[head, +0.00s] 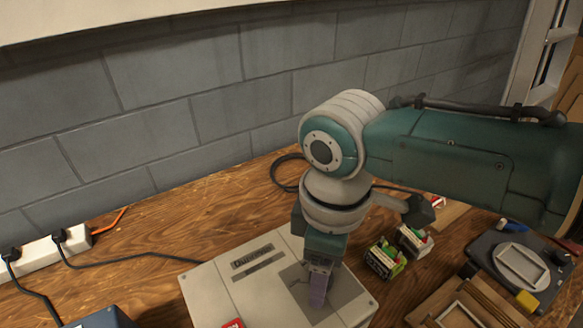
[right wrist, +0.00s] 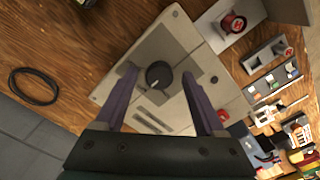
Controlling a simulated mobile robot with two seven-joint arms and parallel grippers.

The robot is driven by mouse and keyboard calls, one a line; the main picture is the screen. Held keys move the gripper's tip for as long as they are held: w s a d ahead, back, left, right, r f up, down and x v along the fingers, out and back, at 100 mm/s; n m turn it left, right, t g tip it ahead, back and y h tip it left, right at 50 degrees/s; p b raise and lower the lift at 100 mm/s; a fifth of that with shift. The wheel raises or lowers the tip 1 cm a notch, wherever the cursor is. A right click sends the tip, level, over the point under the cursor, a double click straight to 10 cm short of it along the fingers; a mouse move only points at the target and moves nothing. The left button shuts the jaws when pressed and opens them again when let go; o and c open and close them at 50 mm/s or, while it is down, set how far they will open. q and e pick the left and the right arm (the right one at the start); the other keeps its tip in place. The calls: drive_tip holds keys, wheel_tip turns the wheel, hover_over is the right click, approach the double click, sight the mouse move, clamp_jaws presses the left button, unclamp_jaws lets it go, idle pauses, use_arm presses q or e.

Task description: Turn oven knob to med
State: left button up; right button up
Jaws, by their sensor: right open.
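The oven (head: 230,290) is a flat, pale box on the wooden bench with a dark label plate. In the right wrist view its face (right wrist: 185,55) shows a grey square panel with a round black knob (right wrist: 159,75). A light pointer mark shows on the knob. My right gripper (head: 318,290) points down over the oven's panel in the head view, and the arm hides the knob there. In the right wrist view my right gripper (right wrist: 168,80) is open, with its purple fingers on either side of the knob and apart from it. My left gripper is not in view.
Small green-and-white terminal blocks (head: 385,258) stand right of the oven. A dark device with a pale plate (head: 520,265) and wooden trays (head: 470,305) lie farther right. A white power strip (head: 40,255) with cables is at the left. A grey block wall (head: 180,110) stands behind.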

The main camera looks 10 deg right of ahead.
wheel_tip(320, 180, up, 10)
drive_tip(key=p, duration=0.2)
drive_tip(key=shift+f, duration=0.1)
idle(0.3)
